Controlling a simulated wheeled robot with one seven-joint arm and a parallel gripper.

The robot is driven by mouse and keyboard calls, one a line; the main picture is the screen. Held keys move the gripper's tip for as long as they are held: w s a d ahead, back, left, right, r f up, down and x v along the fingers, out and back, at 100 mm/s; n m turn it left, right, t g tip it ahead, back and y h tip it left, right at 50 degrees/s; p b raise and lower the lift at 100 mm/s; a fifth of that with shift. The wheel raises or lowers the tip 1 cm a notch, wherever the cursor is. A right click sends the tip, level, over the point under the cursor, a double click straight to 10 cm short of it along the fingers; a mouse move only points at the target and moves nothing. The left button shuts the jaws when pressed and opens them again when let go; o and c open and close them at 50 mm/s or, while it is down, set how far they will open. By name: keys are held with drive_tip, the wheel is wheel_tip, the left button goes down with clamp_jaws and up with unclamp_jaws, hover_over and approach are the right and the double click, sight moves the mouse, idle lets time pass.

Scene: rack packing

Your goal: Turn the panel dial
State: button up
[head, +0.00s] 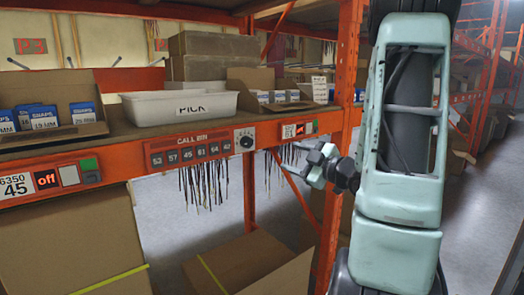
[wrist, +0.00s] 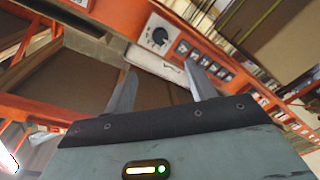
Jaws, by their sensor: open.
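The panel dial (head: 245,138) is a dark round knob on a light plate, at the right end of the CALL BIN panel (head: 190,146) on the orange shelf beam. In the wrist view the dial (wrist: 158,38) shows above and between the two fingers. My gripper (head: 312,160) is to the right of the dial in the head view, in front of the rack upright, and apart from the dial. In the wrist view my gripper (wrist: 160,85) has its two grey fingers spread with nothing between them.
A white PICK bin (head: 180,107) and cardboard boxes (head: 262,84) stand on the shelf. The orange rack upright (head: 346,75) is close behind my gripper. Another small panel (head: 297,130) sits right of the dial.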

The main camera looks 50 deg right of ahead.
sight(250, 143)
drive_tip(key=w+p, duration=0.2)
drive_tip(key=w, duration=0.3)
drive_tip(key=w+d+p, duration=0.1)
drive_tip(key=w+p, duration=0.2)
drive_tip(key=w, duration=0.3)
drive_tip(key=w+d+p, duration=0.1)
drive_tip(key=w+p, duration=0.1)
drive_tip(key=w, duration=0.4)
drive_tip(key=shift+w+p, duration=0.1)
drive_tip(key=shift+p, duration=0.2)
drive_tip(key=shift+c, duration=0.4)
drive_tip(key=c, duration=0.9)
